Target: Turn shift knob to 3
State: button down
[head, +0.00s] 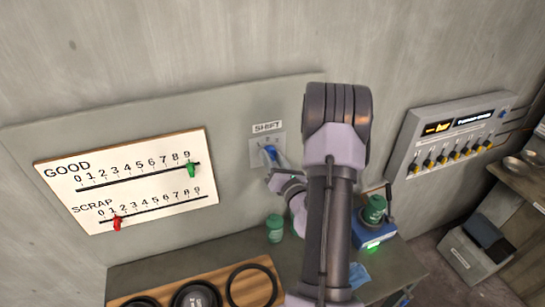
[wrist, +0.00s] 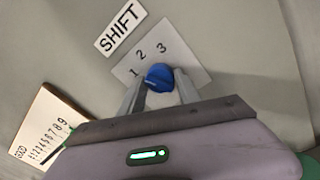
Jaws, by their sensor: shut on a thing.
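The shift knob (wrist: 158,77) is a blue dial on a light plate (wrist: 181,52) marked 1, 2 and 3, under a SHIFT label (wrist: 120,36). In the wrist view my gripper (wrist: 160,84) has its two grey fingers on either side of the knob, shut on it. The knob's narrow end seems to point to the lower left, towards the 1 side; its exact setting is hard to read. In the head view the knob (head: 270,152) shows small on the wall panel, with my gripper (head: 273,158) at it and my arm to the right.
A white GOOD/SCRAP board (head: 130,181) with green and red sliders is left of the knob. A grey switch box (head: 455,135) is on the right wall. Below, a bench holds green jars (head: 275,228), a blue device (head: 374,235) and a wooden board with black rings (head: 252,286).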

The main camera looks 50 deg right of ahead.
jog(key=m+p, duration=0.1)
jog(key=m, duration=0.2)
jog(key=shift+m, duration=0.4)
jog(key=m+p, duration=0.1)
jog(key=m, duration=0.2)
jog(key=shift+r+m+h+p, duration=0.1)
jog(key=shift+m+h+p, duration=0.2)
jog(key=shift+m+p, duration=0.1)
jog(key=m+p, duration=0.2)
jog(key=m, duration=0.1)
jog(key=shift+m+h, duration=0.3)
jog(key=shift+m, duration=0.1)
jog(key=shift+m+p, duration=0.85)
jog(key=shift+m, duration=1.05)
jog(key=shift+f, duration=0.2)
jog(key=c, duration=0.9)
grip_release()
jog(key=shift+w, duration=0.1)
jog(key=shift+f, duration=0.1)
